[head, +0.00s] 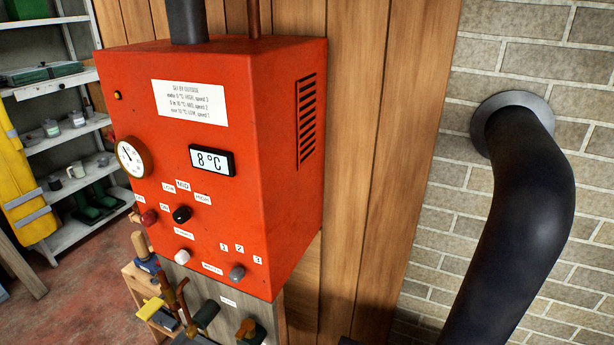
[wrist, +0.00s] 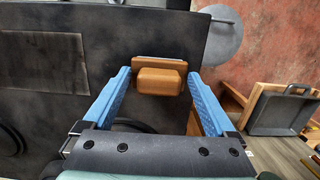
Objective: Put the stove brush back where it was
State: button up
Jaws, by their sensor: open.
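My gripper (wrist: 159,74) is open in the wrist view, with its two blue fingers spread wide. A brown wooden-looking block (wrist: 160,81) with a thin pale strip along its far edge shows between the fingertips. Gaps show on both sides of it, and the fingers do not grip it. It may be the stove brush, but I cannot tell for certain. A dark metal surface (wrist: 110,20) lies behind it. My gripper does not show in the head view, and I cannot clearly pick out the brush there.
A red control box (head: 255,130) with dials and an 8 °C display hangs on the wooden wall. A black pipe (head: 520,190) bends out of the brick wall. Small tools (head: 150,308) crowd below the box. A grey tray-like object (wrist: 280,110) stands at the right.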

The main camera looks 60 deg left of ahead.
notch_tip(320, 180, up, 12)
jog(key=w, duration=0.1)
jog(key=w+a+r+m+t+y, duration=0.3)
jog(key=w+r+t, duration=0.5)
jog(key=w+r, duration=0.95)
jog(key=w+d+r+t+y, duration=0.1)
jog(key=w+d+r+t, duration=0.25)
jog(key=r, duration=0.35)
jog(key=w+d+r+t+y, duration=0.1)
jog(key=w+d+r+t, duration=0.1)
jog(key=w+r, duration=0.4)
jog(key=s+d+r+m+t+h, duration=0.1)
jog(key=d+r+t, duration=0.35)
jog(key=r, duration=0.75)
jog(key=s+d+r+m+t, duration=0.15)
jog(key=d+r+t, duration=0.3)
jog(key=r, duration=0.75)
jog(key=s+d+r+t+h, duration=0.1)
jog(key=s+d+r+t, duration=0.2)
jog(key=s+r, duration=0.2)
jog(key=s+d+r+t+h, duration=0.2)
jog(key=s+r, duration=0.3)
jog(key=r, duration=0.4)
jog(key=shift+s+d+m+t, duration=0.45)
jog(key=shift+d+t, duration=0.1)
jog(key=shift+d, duration=0.2)
